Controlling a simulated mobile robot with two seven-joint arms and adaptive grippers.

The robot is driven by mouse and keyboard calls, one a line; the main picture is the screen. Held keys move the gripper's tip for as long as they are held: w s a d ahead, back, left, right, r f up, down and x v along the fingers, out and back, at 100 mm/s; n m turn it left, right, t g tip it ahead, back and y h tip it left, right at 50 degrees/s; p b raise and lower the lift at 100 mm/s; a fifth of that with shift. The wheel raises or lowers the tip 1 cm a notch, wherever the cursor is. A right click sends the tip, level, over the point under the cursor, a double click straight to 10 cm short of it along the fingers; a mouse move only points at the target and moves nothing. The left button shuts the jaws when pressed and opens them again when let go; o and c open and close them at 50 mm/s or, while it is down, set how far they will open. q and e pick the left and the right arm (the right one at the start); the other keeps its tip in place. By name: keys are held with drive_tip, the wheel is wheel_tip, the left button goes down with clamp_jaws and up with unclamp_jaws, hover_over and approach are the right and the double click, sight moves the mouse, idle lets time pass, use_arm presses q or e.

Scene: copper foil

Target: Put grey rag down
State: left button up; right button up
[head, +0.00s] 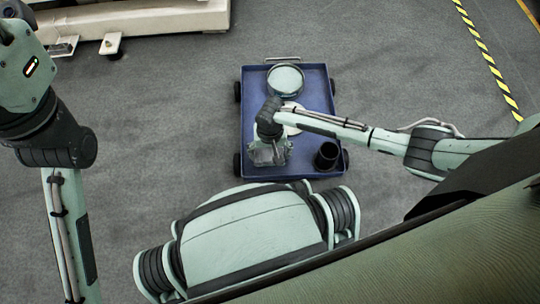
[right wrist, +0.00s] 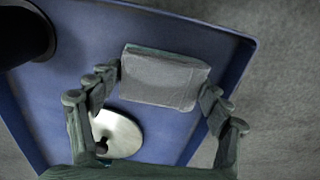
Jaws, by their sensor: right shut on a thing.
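The grey rag (right wrist: 165,78) is a folded, block-like cloth in the right wrist view. My right gripper (right wrist: 162,84) is shut on it, with one finger at each short end. The rag is over the blue cart tray (right wrist: 62,92); I cannot tell whether it touches the tray floor. In the head view, the right gripper (head: 268,154) is over the near left part of the blue cart (head: 306,98), and the rag is hard to tell from the gripper there. My left arm shows at the left, but its gripper is out of view.
On the cart are a round pale-rimmed dish (head: 285,80) at the far end, a black cup (head: 327,155) at the near right corner, and a pale disc (right wrist: 118,135), partly hidden by my arm in the head view. A white frame (head: 160,17) stands at the far left.

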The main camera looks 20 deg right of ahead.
drive_tip(key=shift+f, duration=0.35)
drive_tip(key=shift+f, duration=0.1)
drive_tip(key=o, duration=1.3)
drive_tip(key=shift+f, duration=0.1)
drive_tip(key=shift+c, duration=0.2)
